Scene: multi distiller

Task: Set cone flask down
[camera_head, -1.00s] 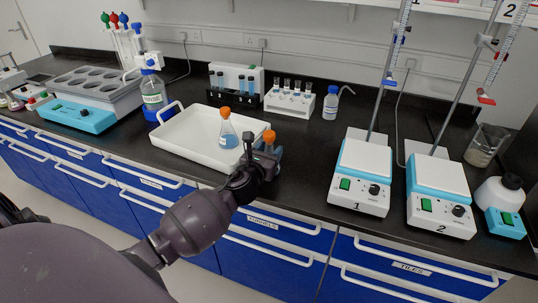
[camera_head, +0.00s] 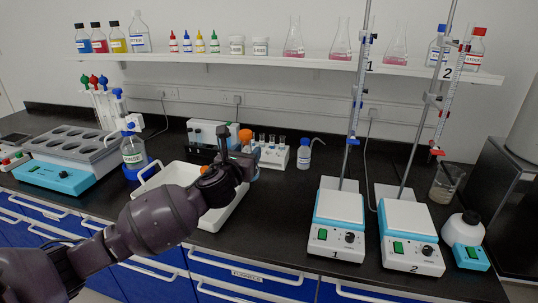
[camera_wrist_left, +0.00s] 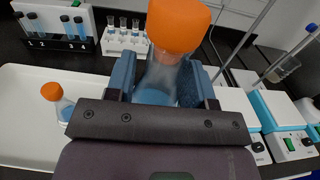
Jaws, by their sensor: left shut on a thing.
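A cone flask with an orange cap and blue liquid (camera_wrist_left: 160,82) is between the jaws of my left gripper (camera_wrist_left: 160,92) in the wrist view. My left gripper (camera_head: 240,160) is shut on it and holds it over or beside the right part of the white tray; I cannot tell its exact height. In the head view the gripper hides most of the flask, and its orange cap (camera_head: 246,136) shows above. A second orange-capped flask (camera_wrist_left: 58,98) stands in the white tray in the wrist view. My right gripper is out of view.
The white tray (camera_head: 152,181) is partly behind my arm. Tube racks (camera_head: 272,153) and a small wash bottle (camera_head: 304,154) stand behind. Hotplate 1 (camera_head: 338,210) and hotplate 2 (camera_head: 408,222), with stands and burettes, are to the right. Dark counter (camera_head: 278,205) between tray and hotplates is clear.

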